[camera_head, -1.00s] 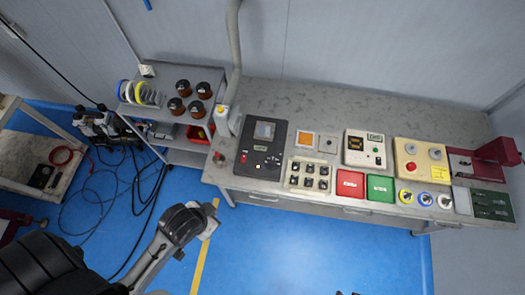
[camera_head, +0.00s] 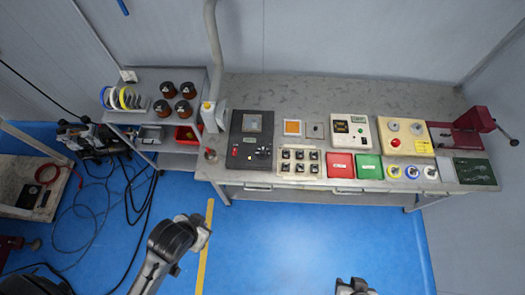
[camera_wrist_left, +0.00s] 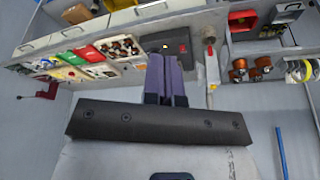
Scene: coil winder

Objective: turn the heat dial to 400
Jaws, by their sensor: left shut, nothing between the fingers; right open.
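I cannot read a heat label on any control. Round dials include two grey knobs (camera_head: 405,127) on the cream control box (camera_head: 398,144) at the right of the bench. A white controller (camera_head: 350,132) with a small display and small controls stands left of it. My left gripper (camera_wrist_left: 167,82) is shut and empty, its purple fingers together in the left wrist view. In the head view my left arm ends above the blue floor, in front of the bench and apart from it. My right gripper (camera_head: 355,287) is open at the bottom edge, well short of the bench.
The grey bench (camera_head: 290,90) also carries a black panel (camera_head: 251,139), a switch block (camera_head: 299,162), a red tray (camera_head: 340,165), a green tray (camera_head: 370,166) and a red vise-like device (camera_head: 462,131). A shelf cart (camera_head: 150,85) with spools stands left. The floor before the bench is clear.

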